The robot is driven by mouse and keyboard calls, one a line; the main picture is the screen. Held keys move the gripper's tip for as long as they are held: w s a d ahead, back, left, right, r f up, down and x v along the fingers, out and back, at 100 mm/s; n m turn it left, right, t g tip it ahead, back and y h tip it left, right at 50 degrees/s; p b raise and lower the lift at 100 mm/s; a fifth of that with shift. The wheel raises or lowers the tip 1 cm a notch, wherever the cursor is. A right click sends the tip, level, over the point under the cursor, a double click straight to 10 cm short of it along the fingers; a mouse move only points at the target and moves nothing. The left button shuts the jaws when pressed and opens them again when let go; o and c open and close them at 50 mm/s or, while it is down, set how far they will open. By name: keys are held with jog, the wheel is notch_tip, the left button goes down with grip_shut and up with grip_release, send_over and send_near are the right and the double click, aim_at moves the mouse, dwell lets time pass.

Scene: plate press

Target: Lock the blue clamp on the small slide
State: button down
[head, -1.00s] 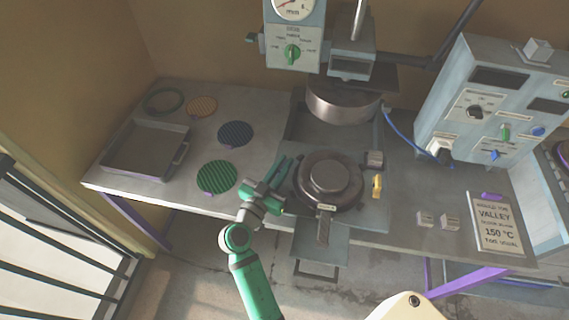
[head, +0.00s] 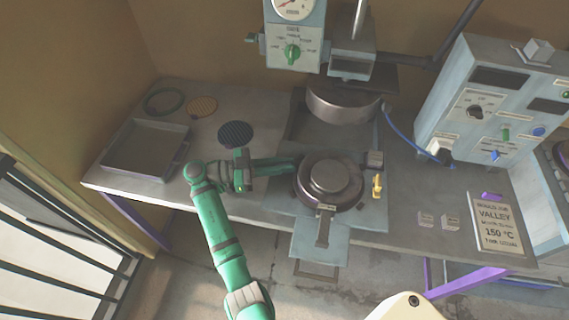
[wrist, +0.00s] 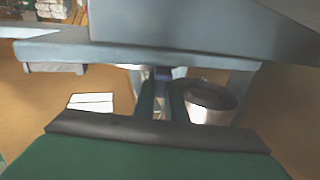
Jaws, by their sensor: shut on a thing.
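My gripper (head: 291,164) reaches in from the left, just beside the round metal mould (head: 331,183). The mould rests on the grey-blue slide (head: 318,244) in front of the press. In the wrist view my two green fingers (wrist: 163,92) are close together, with a small bluish piece between their tips, seemingly the blue clamp (wrist: 163,73). In the head view the fingers hide this piece, so I cannot tell its angle. A yellow clamp (head: 377,186) stands upright at the mould's right side.
A dark blue disc (head: 236,135), an orange disc (head: 202,107), a green ring (head: 164,102) and a grey tray (head: 145,150) lie on the table's left. The press head (head: 345,104) hangs behind the mould. A control box (head: 492,105) and sign (head: 496,222) stand right.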

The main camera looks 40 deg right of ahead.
aim_at(278, 164)
jog(key=shift+w+a+m+g+y, duration=0.1)
jog(key=shift+w+m+g+y, duration=0.05)
jog(key=shift+m+g+y, duration=1.65)
jog(key=shift+g, duration=0.6)
jog(key=c, duration=1.8)
grip_release()
jog(key=shift+y, duration=0.3)
jog(key=v, duration=0.6)
jog(key=shift+w+a+f, duration=0.1)
jog(key=shift+w+a, duration=0.05)
jog(key=shift+w, duration=0.15)
jog(key=shift+v, duration=1.95)
